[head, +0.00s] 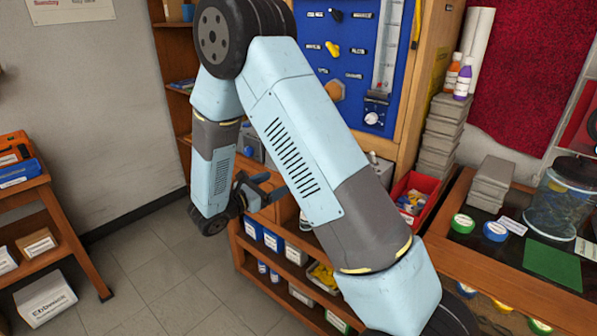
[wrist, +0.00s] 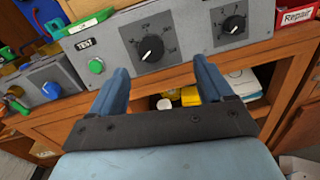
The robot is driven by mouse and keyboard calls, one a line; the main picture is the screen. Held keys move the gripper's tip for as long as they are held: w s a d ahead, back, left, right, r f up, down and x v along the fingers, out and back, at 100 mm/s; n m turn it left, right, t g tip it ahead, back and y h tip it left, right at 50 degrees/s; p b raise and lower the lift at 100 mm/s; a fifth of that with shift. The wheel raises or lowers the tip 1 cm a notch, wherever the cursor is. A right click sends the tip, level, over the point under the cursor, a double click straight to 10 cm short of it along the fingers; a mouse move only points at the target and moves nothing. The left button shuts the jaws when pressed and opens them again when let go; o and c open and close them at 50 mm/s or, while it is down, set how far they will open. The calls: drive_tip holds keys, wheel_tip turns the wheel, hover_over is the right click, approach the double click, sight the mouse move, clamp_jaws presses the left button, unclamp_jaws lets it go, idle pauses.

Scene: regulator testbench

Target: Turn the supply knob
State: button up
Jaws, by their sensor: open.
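In the wrist view a grey control panel (wrist: 190,40) carries a larger black knob (wrist: 152,48) with a white pointer line and a smaller black knob (wrist: 234,24) to its right. Both have dial marks too small to read, so I cannot tell which is the supply knob. My gripper (wrist: 159,66) is open and empty. Its two blue fingers point at the panel, on either side of the larger knob and apart from it in the picture. In the head view my gripper (head: 270,187) is at the bench, and my arm hides most of the panel.
A grey box (wrist: 45,88) with a blue knob stands farther left. Open shelves lie below. A red bin (head: 414,196) sits on the bench.

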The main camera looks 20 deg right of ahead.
drive_tip(key=shift+n+t, duration=0.5)
drive_tip(key=x, duration=0.4)
drive_tip(key=f+x, duration=0.1)
drive_tip(key=x, duration=0.3)
drive_tip(key=w+x, duration=0.1)
drive_tip(key=x, duration=0.3)
drive_tip(key=shift+w+f, duration=0.3)
drive_tip(key=shift+w, duration=0.05)
